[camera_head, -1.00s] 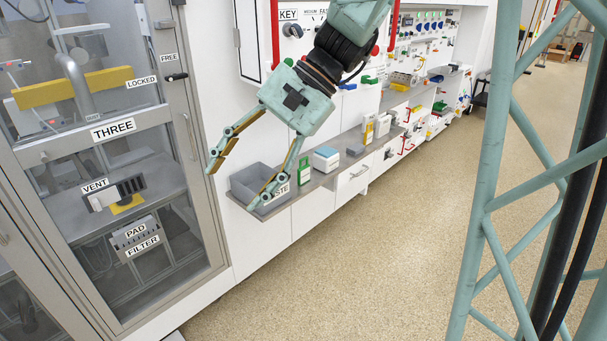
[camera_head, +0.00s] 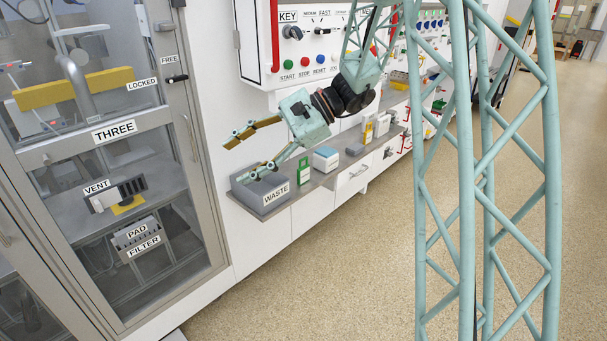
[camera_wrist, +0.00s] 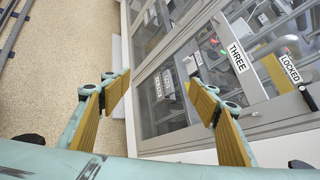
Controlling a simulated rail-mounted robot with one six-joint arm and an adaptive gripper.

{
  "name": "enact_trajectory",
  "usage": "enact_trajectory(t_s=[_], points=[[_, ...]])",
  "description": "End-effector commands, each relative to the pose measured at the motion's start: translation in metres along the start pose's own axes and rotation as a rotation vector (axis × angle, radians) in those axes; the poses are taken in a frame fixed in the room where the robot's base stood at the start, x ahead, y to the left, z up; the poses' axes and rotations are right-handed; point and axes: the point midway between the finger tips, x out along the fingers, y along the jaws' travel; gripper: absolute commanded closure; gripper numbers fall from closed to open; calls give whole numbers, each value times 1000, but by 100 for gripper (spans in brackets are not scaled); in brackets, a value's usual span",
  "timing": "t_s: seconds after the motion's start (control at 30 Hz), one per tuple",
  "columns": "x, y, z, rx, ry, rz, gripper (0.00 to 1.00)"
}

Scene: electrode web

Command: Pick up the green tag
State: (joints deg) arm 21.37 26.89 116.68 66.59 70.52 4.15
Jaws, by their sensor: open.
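My gripper (camera_head: 236,160) is open and empty. In the head view it hangs above and in front of the grey WASTE bin, fingers pointing left toward the glass cabinet. In the wrist view my gripper (camera_wrist: 157,90) has its two yellow-padded fingers spread wide, with nothing between them but the view of the cabinet front. I cannot pick out a clear green tag. A small green-and-white upright item (camera_head: 303,169) stands on the shelf just right of the bin, to the right of the lower finger. It is not seen in the wrist view.
The WASTE bin (camera_head: 264,191) sits at the shelf's left end. A white-and-blue box (camera_head: 326,159) stands right of the green-and-white item. The cabinet marked THREE (camera_head: 115,131) has its door closed at left. The control panel (camera_head: 305,45) is behind my arm. The floor (camera_head: 340,270) is clear.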

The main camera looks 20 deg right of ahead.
Motion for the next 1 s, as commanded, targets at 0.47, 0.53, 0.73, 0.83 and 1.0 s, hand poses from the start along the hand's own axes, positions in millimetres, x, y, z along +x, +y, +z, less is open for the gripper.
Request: enact_trajectory(t_s=[0.47, 0.53, 0.73, 0.83, 1.0], points=[[-6, -44, -86, 170, -61, -172, 44], [-7, -49, -99, 193, -69, -198, 44], [-13, -62, -139, 261, -91, -274, 44], [-16, -68, -160, 293, -100, -313, 44], [-23, -75, -196, 348, -117, -379, 44]])
